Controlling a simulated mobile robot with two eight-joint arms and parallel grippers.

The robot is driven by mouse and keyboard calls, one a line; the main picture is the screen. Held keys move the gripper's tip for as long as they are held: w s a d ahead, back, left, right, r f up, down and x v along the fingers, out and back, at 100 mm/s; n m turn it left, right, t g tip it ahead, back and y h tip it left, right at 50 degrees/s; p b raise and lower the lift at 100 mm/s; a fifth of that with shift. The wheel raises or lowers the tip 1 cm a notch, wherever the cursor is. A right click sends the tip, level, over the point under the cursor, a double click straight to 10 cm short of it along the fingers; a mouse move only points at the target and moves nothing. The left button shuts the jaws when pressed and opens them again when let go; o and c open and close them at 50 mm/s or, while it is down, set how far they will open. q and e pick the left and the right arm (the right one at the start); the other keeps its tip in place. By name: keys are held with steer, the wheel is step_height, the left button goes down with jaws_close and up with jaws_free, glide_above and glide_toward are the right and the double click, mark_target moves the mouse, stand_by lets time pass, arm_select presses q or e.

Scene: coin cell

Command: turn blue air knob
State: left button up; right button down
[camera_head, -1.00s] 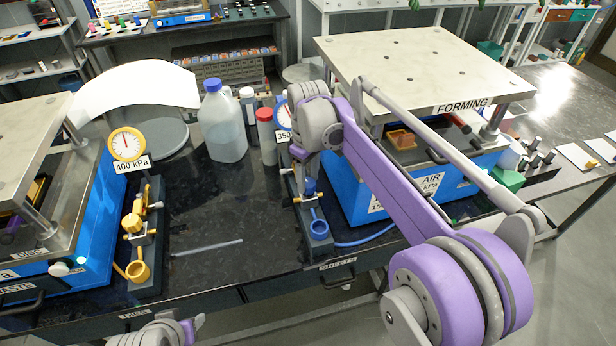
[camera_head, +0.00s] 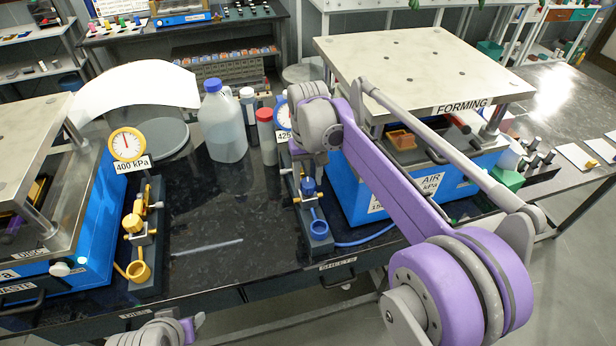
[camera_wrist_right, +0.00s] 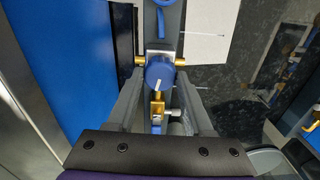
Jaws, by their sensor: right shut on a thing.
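The blue air knob (camera_head: 309,187) sits on the dark regulator stand left of the forming press. In the right wrist view the knob (camera_wrist_right: 159,73) is round, with a white mark tilted toward the upper right, above brass fittings. My right gripper (camera_wrist_right: 160,88) is shut on it, one grey finger on each side. In the head view, my grey wrist and purple arm hide part of the stand and gripper. The round gauge (camera_head: 283,115) behind my wrist is partly hidden; its label starts with 425. My left gripper is not seen; only part of my left arm shows at the bottom edge.
The blue forming press (camera_head: 360,192) stands close on the right. A jug (camera_head: 222,128) and two bottles stand behind. A yellow regulator (camera_head: 134,223) with a 400 kPa gauge stands left. The middle benchtop is mostly clear.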

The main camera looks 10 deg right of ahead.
mark_target(308, 182)
steer(key=shift+m, duration=0.8)
steer(key=shift+c, duration=1.5)
jaws_free()
step_height(308, 182, up, 11)
steer(key=p, duration=0.1)
steer(key=shift+f, duration=0.1)
steer(key=s+d+f+t, duration=0.2)
steer(key=s+f, duration=0.6)
steer(key=s, duration=0.4)
steer(key=s+d+f+n+t, duration=0.1)
steer(key=s+d+f+t, duration=0.1)
steer(key=s+f, duration=0.7)
steer(key=s+t, duration=0.1)
steer(key=s, duration=0.2)
steer(key=shift+s+f+n+t, duration=0.15)
steer(key=shift+f+n+t, duration=0.15)
steer(key=shift+t, duration=0.1)
